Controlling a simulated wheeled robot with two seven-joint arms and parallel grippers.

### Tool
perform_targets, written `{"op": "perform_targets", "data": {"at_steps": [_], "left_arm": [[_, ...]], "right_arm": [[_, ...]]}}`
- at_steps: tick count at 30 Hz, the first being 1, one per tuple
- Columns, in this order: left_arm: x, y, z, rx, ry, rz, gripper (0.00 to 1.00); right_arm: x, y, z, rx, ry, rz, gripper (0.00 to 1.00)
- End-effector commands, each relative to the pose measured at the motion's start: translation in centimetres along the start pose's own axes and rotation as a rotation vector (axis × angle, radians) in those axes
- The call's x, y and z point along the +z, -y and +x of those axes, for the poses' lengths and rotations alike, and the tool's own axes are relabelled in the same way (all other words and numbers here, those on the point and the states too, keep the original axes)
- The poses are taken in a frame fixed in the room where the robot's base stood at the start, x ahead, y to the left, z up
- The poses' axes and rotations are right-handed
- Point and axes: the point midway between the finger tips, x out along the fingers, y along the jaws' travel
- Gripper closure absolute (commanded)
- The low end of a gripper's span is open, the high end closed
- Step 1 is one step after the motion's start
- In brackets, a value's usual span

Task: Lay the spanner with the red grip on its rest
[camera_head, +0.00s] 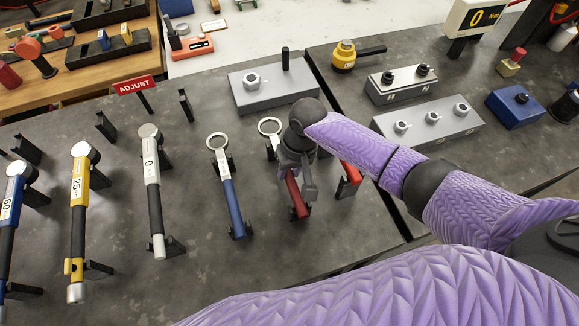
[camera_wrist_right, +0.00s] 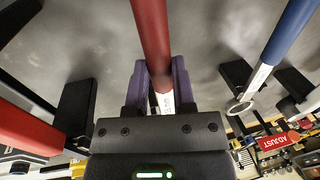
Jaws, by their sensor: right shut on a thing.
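The spanner with the red grip (camera_head: 299,198) has a pale ring end (camera_head: 269,126) pointing to the back of the bench. My right gripper (camera_head: 302,172) is over it, shut on it near where the grip meets the pale shank. In the right wrist view the red grip (camera_wrist_right: 152,35) runs up from between the purple fingers (camera_wrist_right: 160,85) of this gripper. Dark rest brackets show close to the spanner, partly hidden by my gripper; I cannot tell whether the spanner touches them. My left gripper is not in view.
A blue-grip spanner (camera_head: 233,205) lies on brackets just left. Another red bar (camera_head: 349,178) is close on the right. Torque wrenches, white (camera_head: 153,180) and yellow (camera_head: 79,195), lie farther left. A grey block (camera_head: 270,88) stands behind.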

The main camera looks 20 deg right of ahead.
Motion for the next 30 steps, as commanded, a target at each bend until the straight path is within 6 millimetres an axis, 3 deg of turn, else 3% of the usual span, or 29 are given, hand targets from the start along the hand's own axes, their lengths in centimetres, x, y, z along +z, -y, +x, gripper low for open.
{"op": "perform_targets", "data": {"at_steps": [1, 2, 7, 15, 24, 30], "left_arm": [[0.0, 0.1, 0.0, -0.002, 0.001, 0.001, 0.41], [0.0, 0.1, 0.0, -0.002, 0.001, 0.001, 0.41], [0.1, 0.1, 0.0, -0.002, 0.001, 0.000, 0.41], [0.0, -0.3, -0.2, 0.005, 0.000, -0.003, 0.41], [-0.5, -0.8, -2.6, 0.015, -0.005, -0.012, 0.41], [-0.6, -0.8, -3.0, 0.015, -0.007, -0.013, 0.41]], "right_arm": [[0.0, 0.0, -0.1, -0.001, -0.001, 0.000, 1.00], [0.0, 0.0, -0.1, -0.001, -0.001, 0.000, 0.62], [0.0, 0.0, -0.1, 0.000, -0.001, 0.000, 0.28], [0.0, 0.0, -0.5, 0.000, 0.000, 0.000, 0.28], [-0.1, 0.1, -7.7, 0.000, -0.003, -0.001, 0.28], [0.0, 0.0, -9.9, 0.000, -0.001, -0.001, 0.28]]}}
